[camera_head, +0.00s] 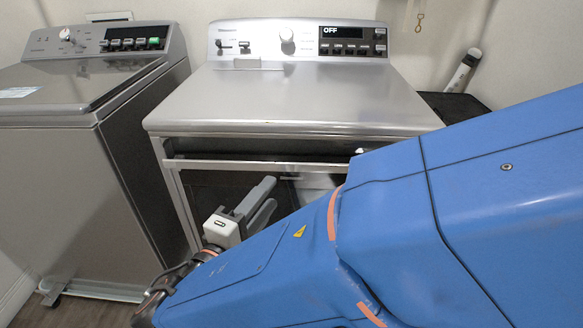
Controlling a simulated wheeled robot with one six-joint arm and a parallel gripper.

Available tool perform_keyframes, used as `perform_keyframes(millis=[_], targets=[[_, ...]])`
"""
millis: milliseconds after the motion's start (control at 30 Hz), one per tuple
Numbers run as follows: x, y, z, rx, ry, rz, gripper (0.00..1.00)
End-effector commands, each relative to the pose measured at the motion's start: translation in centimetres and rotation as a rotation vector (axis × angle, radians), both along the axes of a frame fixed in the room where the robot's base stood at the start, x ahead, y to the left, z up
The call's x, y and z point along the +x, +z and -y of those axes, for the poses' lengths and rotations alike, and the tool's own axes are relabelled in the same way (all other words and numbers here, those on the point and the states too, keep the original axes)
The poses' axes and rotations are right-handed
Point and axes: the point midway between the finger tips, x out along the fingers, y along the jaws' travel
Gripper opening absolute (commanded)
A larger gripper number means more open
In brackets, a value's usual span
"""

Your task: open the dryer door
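The dryer (290,100) is the silver machine in the middle, with a display reading OFF. Its door (262,165) is on the front, below the top panel; a pale horizontal edge crosses it under a dark gap. Below that edge the front looks dark, with a lighter patch at the right. My blue arm hides the lower right of the dryer.
A topload washer (60,150) stands to the left of the dryer, with a narrow gap between them. A dark surface (455,105) with a white-and-black object (463,70) is at the right. Some floor (80,312) shows at the lower left.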

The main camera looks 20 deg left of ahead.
Motion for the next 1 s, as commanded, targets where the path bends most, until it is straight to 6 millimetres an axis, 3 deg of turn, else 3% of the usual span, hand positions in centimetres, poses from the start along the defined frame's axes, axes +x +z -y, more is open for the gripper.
perform_keyframes(millis=[500,700,1000], targets=[[7.5,0.0,1.3,0.0,-0.003,-0.001,0.39],[8.8,0.0,1.4,0.0,-0.001,-0.001,0.39],[9.1,0.0,1.4,0.0,0.0,-0.001,0.39]])
